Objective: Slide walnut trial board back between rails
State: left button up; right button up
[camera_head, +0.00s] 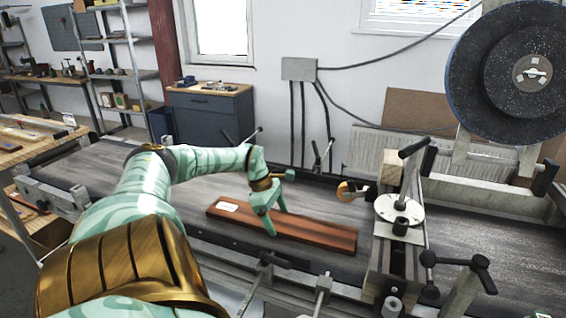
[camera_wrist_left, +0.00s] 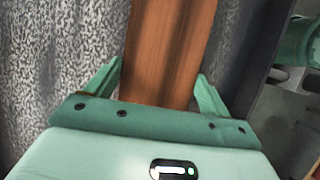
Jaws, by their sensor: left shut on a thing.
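The walnut trial board (camera_head: 320,234) is a long reddish-brown plank lying on the grey conveyor belt (camera_head: 225,184). A white label (camera_head: 228,207) sits at its left end. My left gripper (camera_head: 275,222) reaches down over the board's middle, its fingers on either side of the plank and shut on it. In the left wrist view the board (camera_wrist_left: 168,45) runs between the two fingers of my left gripper (camera_wrist_left: 159,75). A dark near-side rail (camera_head: 235,244) runs along the belt in front of the board. My right gripper is not in view.
A crossbeam assembly with a white disc (camera_head: 392,208) stands over the belt just right of the board. A big dark wheel (camera_head: 505,70) stands at the back right. Clamps and rods (camera_head: 265,268) line the front edge. The belt left of the board looks clear.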

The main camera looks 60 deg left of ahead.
aim_at(252, 214)
pick_arm(q)
jog(key=shift+s+a, duration=1.75)
jog(key=shift+a, duration=0.3)
jog(key=shift+s+a, duration=1)
jog(key=shift+a, duration=0.25)
jog(key=o, duration=1)
jog(key=p+v, duration=0.3)
jog(key=v, duration=1.3)
jog(key=shift+r, duration=0.2)
jog(key=shift+d+f, duration=0.1)
